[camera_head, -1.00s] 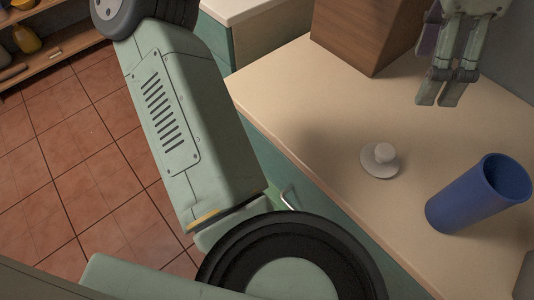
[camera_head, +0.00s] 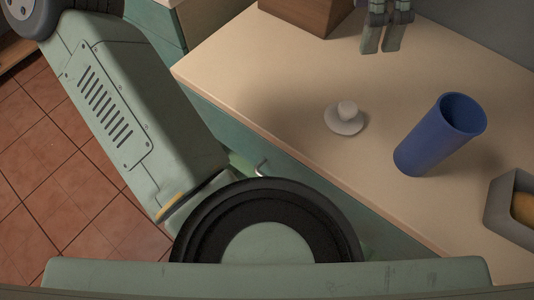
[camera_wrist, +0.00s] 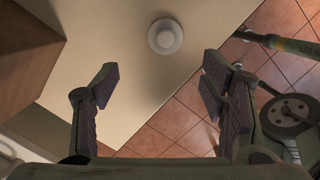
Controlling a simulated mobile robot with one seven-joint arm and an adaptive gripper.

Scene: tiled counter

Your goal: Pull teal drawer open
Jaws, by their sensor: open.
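The teal drawer front (camera_head: 236,143) shows as a narrow strip below the counter's front edge in the head view. A small metal handle (camera_head: 262,168) is on it, partly covered by my arm, which also hides much of the front. I cannot tell any gap that would show it open. My gripper (camera_head: 381,46) hangs over the far part of the counter, well away from the handle. In the wrist view my gripper (camera_wrist: 158,86) has its fingers wide apart with nothing between them; I make out no handle there.
On the beige counter (camera_head: 270,70) stand a white knobbed disc (camera_head: 346,118), a blue cup (camera_head: 430,140), a brown wooden box (camera_head: 308,12) and a grey container (camera_head: 508,212) with something orange. Tiled floor (camera_head: 60,170) lies at left.

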